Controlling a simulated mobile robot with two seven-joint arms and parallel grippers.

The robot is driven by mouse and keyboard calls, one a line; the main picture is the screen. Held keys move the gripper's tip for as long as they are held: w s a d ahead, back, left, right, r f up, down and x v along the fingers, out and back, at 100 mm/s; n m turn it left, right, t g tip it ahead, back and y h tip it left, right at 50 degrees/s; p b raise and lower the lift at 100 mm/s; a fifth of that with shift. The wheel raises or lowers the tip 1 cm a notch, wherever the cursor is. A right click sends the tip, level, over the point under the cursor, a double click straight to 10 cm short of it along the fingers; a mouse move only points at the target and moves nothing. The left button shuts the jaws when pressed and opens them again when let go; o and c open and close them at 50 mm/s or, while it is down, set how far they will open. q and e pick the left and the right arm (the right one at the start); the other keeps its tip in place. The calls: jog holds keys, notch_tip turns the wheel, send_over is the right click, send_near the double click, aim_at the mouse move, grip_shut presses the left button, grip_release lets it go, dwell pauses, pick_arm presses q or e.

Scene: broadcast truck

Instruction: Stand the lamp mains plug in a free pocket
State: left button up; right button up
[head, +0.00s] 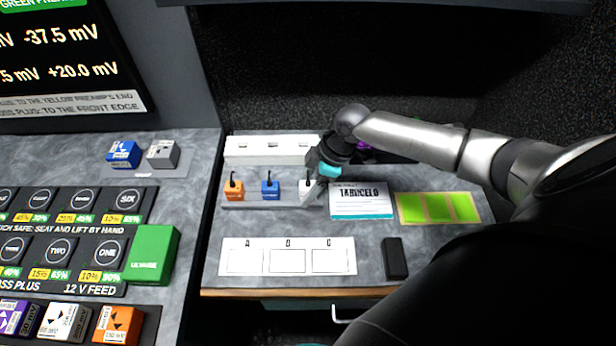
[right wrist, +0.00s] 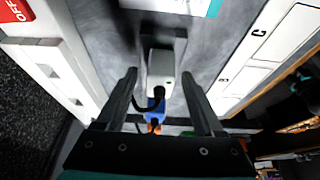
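Three small plug-like blocks with short black leads stand in a row on a grey strip (head: 290,203): orange (head: 234,190), blue (head: 270,188) and white (head: 306,187). No readable label tells which is the lamp's. My right gripper (head: 322,180) is over the white one and partly hides it. In the right wrist view, the white plug (right wrist: 161,68) lies between the open fingers (right wrist: 160,75), with visible gaps on both sides. The blue plug (right wrist: 155,105) and orange plug show behind it. A white card (head: 288,275) has three empty outlined boxes, A to C. My left gripper is out of view.
A long white slotted block (head: 270,149) stands behind the row. A text card (head: 361,203), a green three-panel piece (head: 438,208) and a black block (head: 395,258) lie to the right. A left-hand bench carries battery bays and a green box (head: 152,254).

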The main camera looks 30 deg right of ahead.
jog(key=p+v, duration=0.3)
jog(key=v, duration=1.2)
dwell(0.4)
